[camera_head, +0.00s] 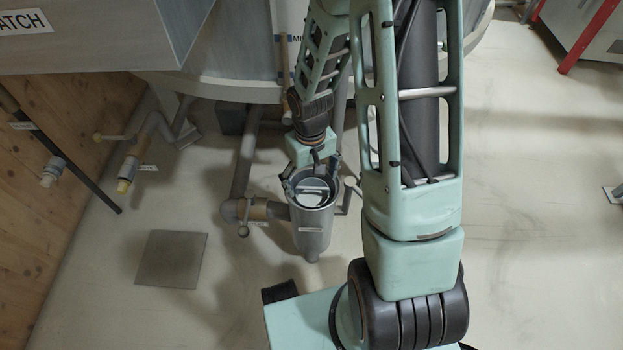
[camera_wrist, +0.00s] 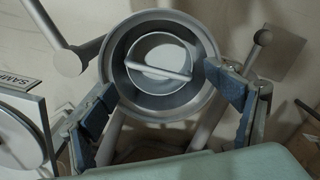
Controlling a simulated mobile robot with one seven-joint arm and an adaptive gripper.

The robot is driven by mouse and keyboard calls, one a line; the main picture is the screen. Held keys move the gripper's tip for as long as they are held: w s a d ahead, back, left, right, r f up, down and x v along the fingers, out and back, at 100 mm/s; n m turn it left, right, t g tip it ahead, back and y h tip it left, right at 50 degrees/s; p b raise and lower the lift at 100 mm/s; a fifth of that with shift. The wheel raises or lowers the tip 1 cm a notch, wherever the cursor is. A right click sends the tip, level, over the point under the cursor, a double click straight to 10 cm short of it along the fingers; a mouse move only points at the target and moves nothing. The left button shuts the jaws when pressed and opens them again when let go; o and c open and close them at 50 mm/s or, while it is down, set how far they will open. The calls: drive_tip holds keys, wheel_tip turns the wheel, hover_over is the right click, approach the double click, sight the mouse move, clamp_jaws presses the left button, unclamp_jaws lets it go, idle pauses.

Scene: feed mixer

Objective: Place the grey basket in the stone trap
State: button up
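The stone trap (camera_head: 312,238) is a grey upright cylinder with a tapered bottom, joined to pipework; its round rim (camera_wrist: 160,15) fills the upper middle of the wrist view. The grey basket (camera_head: 314,198) sits inside its open top, and its round body with a bar handle shows in the wrist view (camera_wrist: 158,46). How deep it sits is hard to tell. My gripper (camera_head: 311,181) is just above the trap mouth. Its two blue-padded fingers (camera_wrist: 160,84) are spread wide with nothing between them, near the rim on both sides. Contact with the rim cannot be told.
A valve lever (camera_head: 244,230) and pipe stand left of the trap, another lever (camera_head: 352,184) to its right. A round "SAMPLE" labelled part (camera_wrist: 18,125) is at the wrist view's left. A floor plate (camera_head: 171,259) lies on clear floor at left. The mixer body is behind.

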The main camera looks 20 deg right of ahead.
wheel_tip(320, 180, up, 13)
drive_tip(key=p, duration=0.5)
drive_tip(key=shift+r, duration=0.1)
idle(0.5)
